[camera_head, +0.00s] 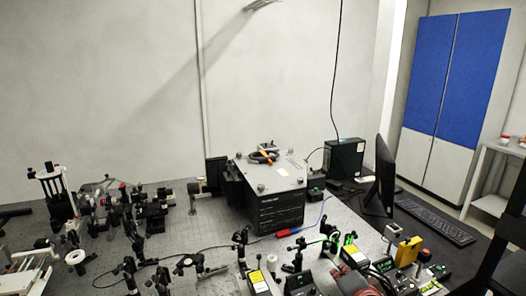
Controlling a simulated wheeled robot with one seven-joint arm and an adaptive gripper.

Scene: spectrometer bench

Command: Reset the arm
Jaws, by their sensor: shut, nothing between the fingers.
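Neither my arm nor my gripper can be made out in the head view, so its place over the bench is not shown. The optical bench (190,228) fills the lower part of the view. A black instrument box with a light top (270,185) stands on it near the middle, with an orange and black item (265,156) lying on top.
Several optical mounts (125,210) crowd the bench's left and front. A monitor (383,175) and keyboard (434,219) stand at the right, near a yellow box (408,250). A blue and white cabinet (455,80) stands behind. A small grey fixture (262,4) shows at the top edge.

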